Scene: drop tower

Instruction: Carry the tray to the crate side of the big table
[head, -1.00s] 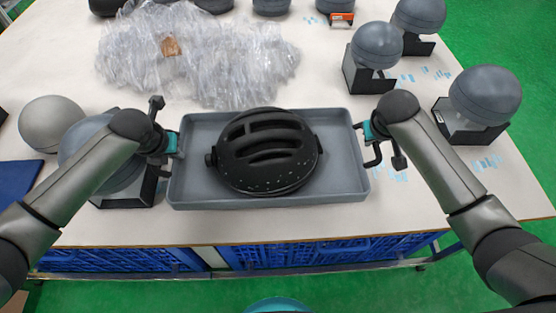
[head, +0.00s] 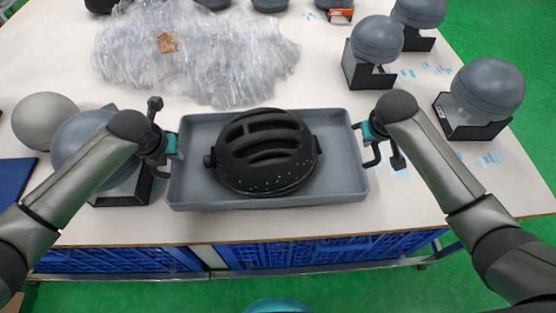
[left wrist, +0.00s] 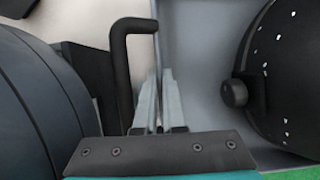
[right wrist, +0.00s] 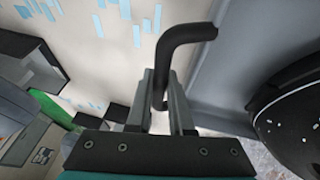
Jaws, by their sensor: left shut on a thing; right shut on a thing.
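The grey tray (head: 345,185) is level near the front edge of the big table (head: 330,225), with a black slotted helmet-like object (head: 266,150) in it. I cannot tell whether the tray touches the table. My left gripper (head: 172,145) is shut on the tray's left side; the left wrist view shows its fingers (left wrist: 160,105) pressed together beside a black bent handle (left wrist: 122,75). My right gripper (head: 367,132) is shut at the tray's right side, with its fingers (right wrist: 163,105) around the black handle (right wrist: 175,40).
Blue crates (head: 310,255) stand under the table's front edge. Round-topped grey objects (head: 487,85) on black stands line the right side, and others (head: 45,120) are on the left, one close behind my left arm. A heap of clear plastic wrap (head: 195,60) lies behind the tray.

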